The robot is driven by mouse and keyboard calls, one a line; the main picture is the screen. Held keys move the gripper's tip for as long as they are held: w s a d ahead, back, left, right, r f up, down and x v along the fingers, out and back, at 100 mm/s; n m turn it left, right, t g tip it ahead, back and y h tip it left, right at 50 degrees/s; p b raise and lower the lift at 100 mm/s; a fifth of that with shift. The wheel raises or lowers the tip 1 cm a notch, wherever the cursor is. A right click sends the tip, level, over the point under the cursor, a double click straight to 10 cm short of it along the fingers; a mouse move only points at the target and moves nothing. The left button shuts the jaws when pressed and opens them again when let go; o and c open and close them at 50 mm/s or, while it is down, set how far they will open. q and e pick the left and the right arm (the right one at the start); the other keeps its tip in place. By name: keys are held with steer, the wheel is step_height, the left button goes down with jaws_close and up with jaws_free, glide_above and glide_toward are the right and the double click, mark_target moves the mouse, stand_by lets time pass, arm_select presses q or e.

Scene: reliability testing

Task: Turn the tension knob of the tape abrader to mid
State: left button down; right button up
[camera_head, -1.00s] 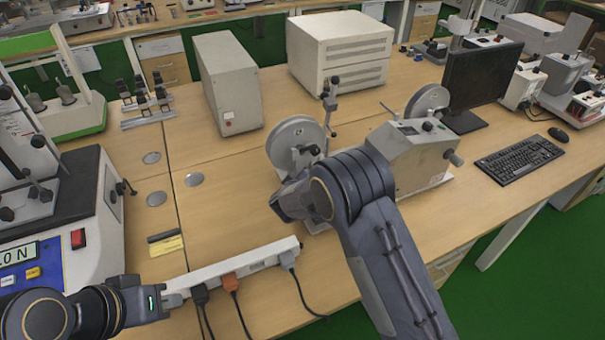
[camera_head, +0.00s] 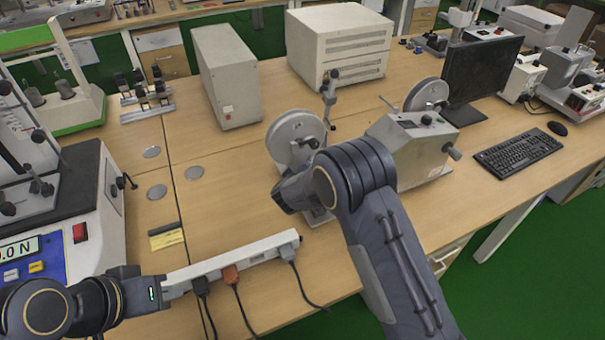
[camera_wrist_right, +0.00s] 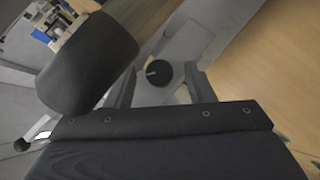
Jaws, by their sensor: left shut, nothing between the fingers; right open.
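The tape abrader (camera_head: 412,150) is a grey machine with reels and small black knobs on top, on the bench right of centre. My right forearm covers part of its left side. In the right wrist view a round black knob (camera_wrist_right: 159,73) with a small pale mark sits on a light grey plate. My right gripper (camera_wrist_right: 160,88) is open, its grey fingers on either side of that knob; contact cannot be told. In the head view my right arm hides this gripper and knob. My left gripper (camera_head: 170,289) is shut and empty at the lower left, near a power strip.
The white power strip (camera_head: 235,258) holds several plugged cables. A force tester (camera_head: 85,225) stands at the left. A grey box (camera_head: 228,78), a larger cabinet (camera_head: 340,47), a monitor (camera_head: 482,78) and a keyboard (camera_head: 518,152) surround the abrader. Bare bench lies left of its reel.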

steer(key=shift+s, duration=0.1)
steer(key=v, duration=0.7)
steer(key=shift+s+r, duration=0.2)
steer(key=shift+s, duration=0.1)
steer(key=shift+a, duration=0.1)
